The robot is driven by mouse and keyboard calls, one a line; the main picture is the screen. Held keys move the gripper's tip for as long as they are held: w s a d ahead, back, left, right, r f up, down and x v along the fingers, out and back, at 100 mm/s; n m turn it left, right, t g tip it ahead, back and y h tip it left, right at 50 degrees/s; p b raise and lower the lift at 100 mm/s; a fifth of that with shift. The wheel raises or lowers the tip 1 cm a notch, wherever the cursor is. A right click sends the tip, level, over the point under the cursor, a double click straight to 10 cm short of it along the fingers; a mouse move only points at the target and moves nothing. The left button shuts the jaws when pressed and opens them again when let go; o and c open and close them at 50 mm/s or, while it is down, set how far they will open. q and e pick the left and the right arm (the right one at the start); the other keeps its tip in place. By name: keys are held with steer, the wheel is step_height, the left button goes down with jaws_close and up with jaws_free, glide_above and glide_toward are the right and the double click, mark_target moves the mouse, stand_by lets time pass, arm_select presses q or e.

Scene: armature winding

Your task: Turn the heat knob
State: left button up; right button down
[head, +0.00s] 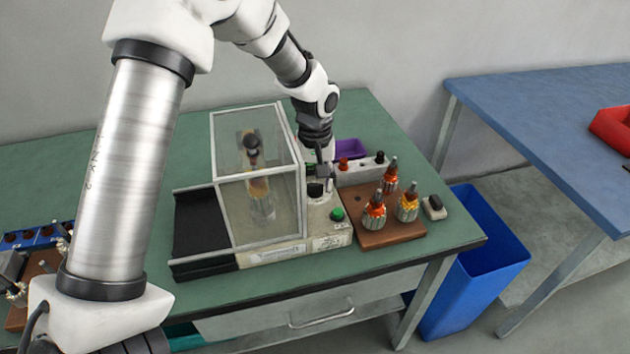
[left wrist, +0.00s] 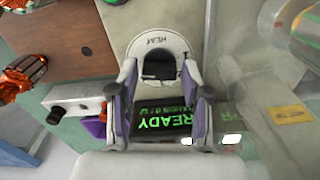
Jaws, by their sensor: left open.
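The heat knob (left wrist: 158,64) is dark and sits on a pale round dial marked "HEAT" in the left wrist view. In the head view the dark knob (head: 315,190) shows on top of the winding machine's panel, partly hidden by my gripper. My left gripper (head: 322,176) points down right over it. In the left wrist view my left gripper (left wrist: 158,82) is open, with one finger at each side of the knob. I cannot tell whether the fingers touch it. A display (left wrist: 160,118) below the knob reads "READY" in green. My right gripper is not in view.
A clear guard box (head: 262,205) stands left of the panel, with a green button (head: 338,214) at its front right. A brown board (head: 392,234) with several wound armatures is on the right. A white block (head: 362,172) with knobs and a purple bin (head: 350,149) are behind.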

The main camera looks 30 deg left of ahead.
arm_select(q)
steer(key=shift+f, duration=0.15)
steer(key=shift+s+d, duration=0.1)
steer(key=shift+s, duration=0.05)
steer(key=c, duration=0.9)
steer(key=n+p, duration=0.3)
steer(key=shift+r+n, duration=0.25)
steer(key=shift+n, duration=0.05)
steer(key=n+p, duration=0.2)
steer(key=n, duration=0.1)
steer(key=shift+w+f+n+p, duration=0.1)
steer(key=shift+n+p, duration=0.2)
steer(key=shift+n, duration=0.45)
steer(key=shift+w+f+n+p, duration=0.1)
steer(key=shift+n+p, duration=0.2)
steer(key=shift+n, duration=0.45)
